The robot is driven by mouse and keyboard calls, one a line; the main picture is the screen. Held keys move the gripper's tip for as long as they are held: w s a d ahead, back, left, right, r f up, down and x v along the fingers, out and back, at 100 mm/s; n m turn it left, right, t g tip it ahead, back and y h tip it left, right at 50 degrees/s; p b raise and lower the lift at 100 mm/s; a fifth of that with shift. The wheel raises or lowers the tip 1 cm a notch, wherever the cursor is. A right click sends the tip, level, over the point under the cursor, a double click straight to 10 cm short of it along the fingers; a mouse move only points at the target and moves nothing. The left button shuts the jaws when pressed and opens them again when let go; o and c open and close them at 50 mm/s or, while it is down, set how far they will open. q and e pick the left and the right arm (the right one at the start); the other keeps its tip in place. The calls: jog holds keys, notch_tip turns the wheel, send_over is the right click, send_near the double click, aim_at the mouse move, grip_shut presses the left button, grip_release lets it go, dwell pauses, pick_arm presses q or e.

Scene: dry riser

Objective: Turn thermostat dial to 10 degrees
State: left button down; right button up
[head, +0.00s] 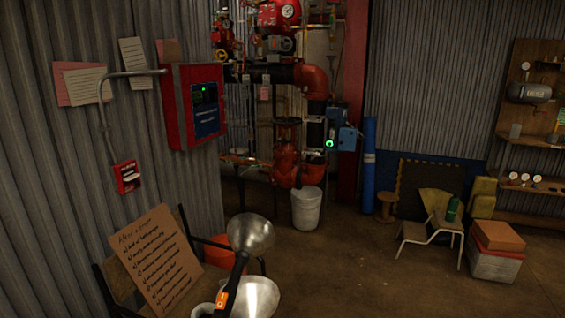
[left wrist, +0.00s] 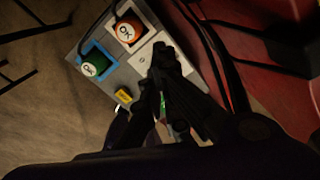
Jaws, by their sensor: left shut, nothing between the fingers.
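My left gripper (left wrist: 164,54) shows dark in the left wrist view. Its fingers are shut and empty, and their tips overlap a white square plate (left wrist: 144,56) on a grey panel (left wrist: 102,79). I cannot tell whether they touch it. A green glow (left wrist: 163,105) shows beside the fingers, partly hidden. I cannot make out a thermostat dial or its reading. In the head view, a small green ring light (head: 329,143) shows by a blue box (head: 348,138) near the pipes; its markings are too small to read. I cannot make out either gripper in the head view.
The panel also carries green (left wrist: 93,65) and orange (left wrist: 128,29) round parts marked OK, and a yellow tag (left wrist: 123,96). In the head view, a red control box (head: 193,106) hangs on the left wall. A white bucket (head: 306,208) stands below the pipes.

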pick_arm(q)
jog(key=shift+f+m+b, duration=0.3)
jog(key=shift+f+b, duration=0.4)
jog(key=shift+f, duration=0.2)
notch_tip(320, 180, down, 4)
jog(key=b, duration=0.3)
jog(key=shift+f, duration=0.6)
jog(key=shift+s, duration=0.1)
